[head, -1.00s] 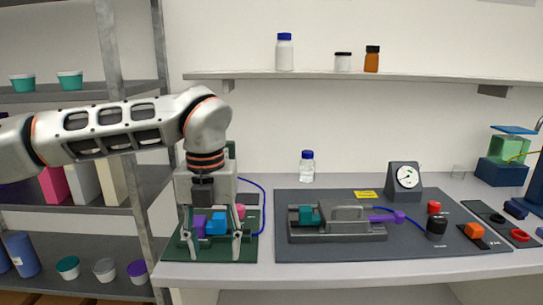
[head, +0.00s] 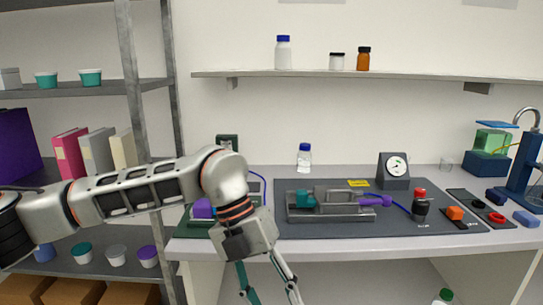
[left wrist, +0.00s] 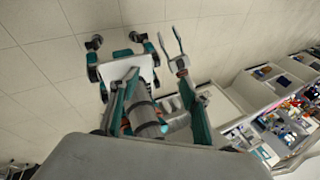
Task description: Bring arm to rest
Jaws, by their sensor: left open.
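My left arm comes in from the left in the head view and bends down at the wrist. My left gripper (head: 268,288) hangs in front of the bench's front edge, fingers pointing down and apart, with nothing between them. In the left wrist view the fingers stand spread above pale floor tiles, with parts of my own body behind.
The bench (head: 370,243) holds a dark mat (head: 400,226) with a grey fixture (head: 345,208), a gauge (head: 394,170) and knobs. A green-based rig with a purple block (head: 203,208) stands partly behind my arm. Shelving (head: 140,85) stands at left; cardboard boxes (head: 80,293) lie low.

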